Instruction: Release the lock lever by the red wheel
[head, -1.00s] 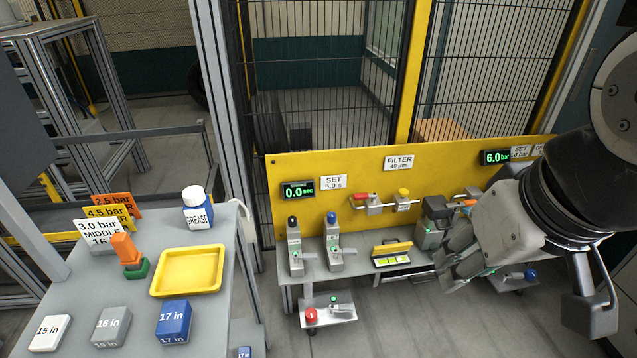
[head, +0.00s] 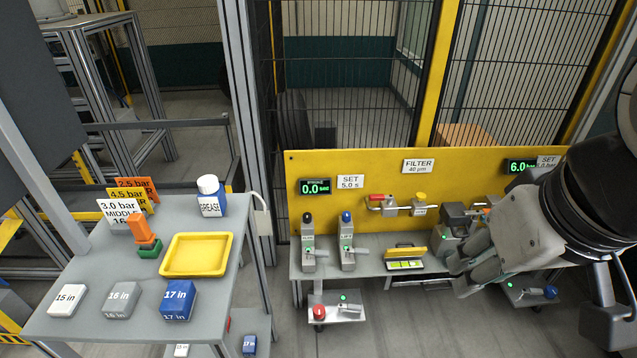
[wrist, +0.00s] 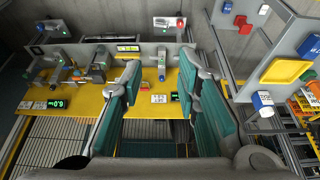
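The red wheel (head: 319,312) is a small round red knob on the left end of a low white shelf below the bench. A grey lock lever (head: 348,309) lies beside it on the same shelf, with a small green light near it. The red wheel also shows at the top of the wrist view (wrist: 180,23). My gripper (head: 462,275) is in front of the bench, to the right of and above the low shelf, apart from the lever. In the wrist view its teal-padded fingers (wrist: 160,75) are spread with nothing between them.
A yellow panel (head: 380,172) stands behind the bench, which carries black-knobbed and blue-knobbed levers (head: 347,245). A second low shelf with a blue wheel (head: 550,292) is at right. A grey table with a yellow tray (head: 197,275) stands left. Floor before the low shelf is clear.

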